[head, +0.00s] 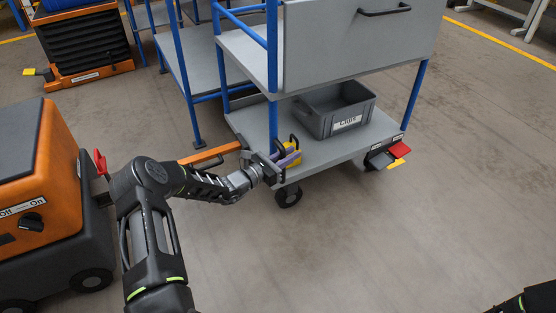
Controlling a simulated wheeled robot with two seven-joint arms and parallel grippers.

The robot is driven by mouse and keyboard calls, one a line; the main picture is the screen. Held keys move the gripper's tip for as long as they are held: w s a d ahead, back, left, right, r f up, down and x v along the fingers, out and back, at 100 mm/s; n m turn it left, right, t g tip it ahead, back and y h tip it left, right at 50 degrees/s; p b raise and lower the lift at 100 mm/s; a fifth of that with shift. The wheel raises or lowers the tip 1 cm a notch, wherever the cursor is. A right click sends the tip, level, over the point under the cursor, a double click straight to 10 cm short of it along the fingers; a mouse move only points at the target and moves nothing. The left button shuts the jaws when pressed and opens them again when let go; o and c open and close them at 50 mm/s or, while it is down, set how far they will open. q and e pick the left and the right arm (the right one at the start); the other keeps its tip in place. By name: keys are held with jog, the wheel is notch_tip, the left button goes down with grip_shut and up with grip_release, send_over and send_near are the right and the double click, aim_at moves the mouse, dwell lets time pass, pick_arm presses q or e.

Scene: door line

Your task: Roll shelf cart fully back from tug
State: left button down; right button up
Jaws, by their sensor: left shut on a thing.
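The shelf cart (235,55) has blue posts and grey shelves. It stands right of the orange and dark grey tug (45,150). An orange drawbar (212,153) reaches from the cart's lower left side toward the tug; my left arm covers the gap between them, so I cannot tell whether it is joined. A red lever (100,161) stands up at the tug's hitch. My left gripper (286,160) is shut at the cart's near lower corner, apparently on the blue post; its fingertips are partly hidden. My right gripper is out of view; only dark arm parts show at lower right.
Another blue-framed cart (190,65) and an orange-based unit (90,50) stand behind. Floor at right is clear.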

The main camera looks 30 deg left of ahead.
pick_arm(q)
jog(key=shift+w+d, duration=0.15)
jog(key=shift+w, duration=0.05)
jog(key=shift+r, duration=0.1)
jog(key=c, duration=1.3)
grip_release()
jog(key=shift+w+d, duration=0.1)
jog(key=p+v, duration=0.3)
jog(key=v, duration=0.5)
